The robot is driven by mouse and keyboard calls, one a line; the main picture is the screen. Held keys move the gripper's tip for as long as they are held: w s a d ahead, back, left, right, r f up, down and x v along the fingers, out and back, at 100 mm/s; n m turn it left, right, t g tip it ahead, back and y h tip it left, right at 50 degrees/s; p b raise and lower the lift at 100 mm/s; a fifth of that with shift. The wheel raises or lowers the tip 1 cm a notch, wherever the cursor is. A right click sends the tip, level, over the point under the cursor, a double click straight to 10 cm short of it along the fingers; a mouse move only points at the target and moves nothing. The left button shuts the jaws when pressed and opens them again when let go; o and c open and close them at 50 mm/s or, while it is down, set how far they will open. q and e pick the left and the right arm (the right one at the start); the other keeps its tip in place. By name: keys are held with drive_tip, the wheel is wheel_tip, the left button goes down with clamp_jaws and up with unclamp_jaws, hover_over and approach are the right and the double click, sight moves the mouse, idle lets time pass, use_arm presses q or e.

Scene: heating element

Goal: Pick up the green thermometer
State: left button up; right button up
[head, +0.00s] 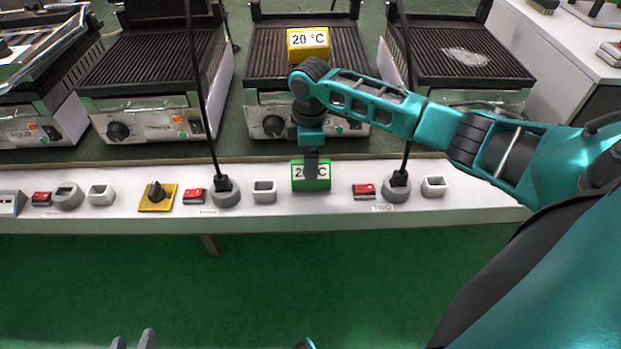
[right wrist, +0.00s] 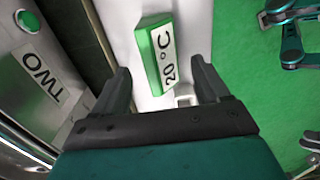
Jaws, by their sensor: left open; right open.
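The green thermometer (head: 311,184) is a small green block with a white "20 °C" label. It stands on the white shelf in front of the middle grill. In the right wrist view the thermometer (right wrist: 151,62) lies just beyond my fingertips, between their lines. My right gripper (right wrist: 162,78) is open and empty. In the head view my right gripper (head: 311,155) points down over the thermometer and hides part of its label; whether they touch I cannot tell. My left gripper (head: 132,340) is open and empty at the bottom edge, far from the thermometer.
A yellow thermometer (head: 308,44) sits on the middle grill (head: 265,60). Along the white shelf (head: 335,205) are sockets with plugs, red switches and a yellow-plated knob (head: 157,196). Black cables rise from two plugs.

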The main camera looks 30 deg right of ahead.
drive_tip(key=f+b, duration=0.1)
drive_tip(key=f, duration=0.2)
drive_tip(key=f+b, duration=0.1)
drive_tip(key=f, duration=0.2)
drive_tip(key=shift+s+d+f, duration=0.1)
drive_tip(key=shift+s+f, duration=0.1)
drive_tip(key=shift+f, duration=0.2)
idle(0.5)
drive_tip(key=shift+c, duration=0.2)
drive_tip(key=c, duration=1.1)
